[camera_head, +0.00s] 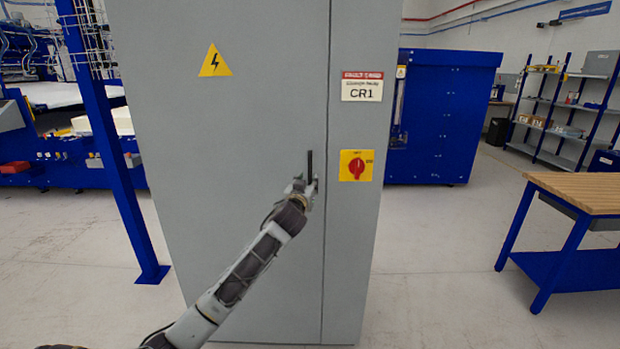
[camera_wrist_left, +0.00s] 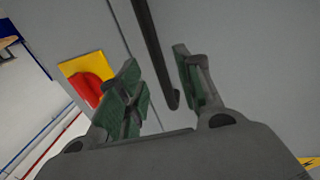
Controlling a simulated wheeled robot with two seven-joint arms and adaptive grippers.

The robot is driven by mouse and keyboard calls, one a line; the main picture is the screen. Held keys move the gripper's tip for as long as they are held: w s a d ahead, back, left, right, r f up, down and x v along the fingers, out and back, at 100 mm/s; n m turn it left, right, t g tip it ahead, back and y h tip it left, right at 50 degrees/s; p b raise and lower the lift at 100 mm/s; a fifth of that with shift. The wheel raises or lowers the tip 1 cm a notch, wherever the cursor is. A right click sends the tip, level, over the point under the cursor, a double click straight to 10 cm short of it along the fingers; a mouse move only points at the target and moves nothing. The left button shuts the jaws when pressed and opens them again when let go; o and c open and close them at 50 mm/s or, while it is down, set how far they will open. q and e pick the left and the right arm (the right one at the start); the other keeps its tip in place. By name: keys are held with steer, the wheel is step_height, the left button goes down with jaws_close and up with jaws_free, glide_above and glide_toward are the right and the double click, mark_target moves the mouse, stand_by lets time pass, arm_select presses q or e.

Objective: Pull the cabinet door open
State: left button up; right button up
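The grey cabinet door (camera_head: 225,120) looks shut, with a thin seam along its right edge. Its dark upright handle (camera_head: 309,165) sits near that seam. My left gripper (camera_head: 309,186) is at the lower part of the handle. In the left wrist view, the left gripper (camera_wrist_left: 160,90) is open, and the handle (camera_wrist_left: 155,50) passes between its two green-padded fingers with gaps showing on both sides. The handle's hooked lower end shows between the fingers. My right gripper is in neither view.
A red rotary switch on a yellow plate (camera_head: 356,165) is right of the handle, below the CR1 label (camera_head: 362,86). A blue post (camera_head: 115,160) stands left of the cabinet. A wood-topped workbench (camera_head: 585,190) is at right. The floor between is clear.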

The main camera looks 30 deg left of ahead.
mark_target(309, 178)
arm_select(q)
steer(key=shift+x, duration=2.15)
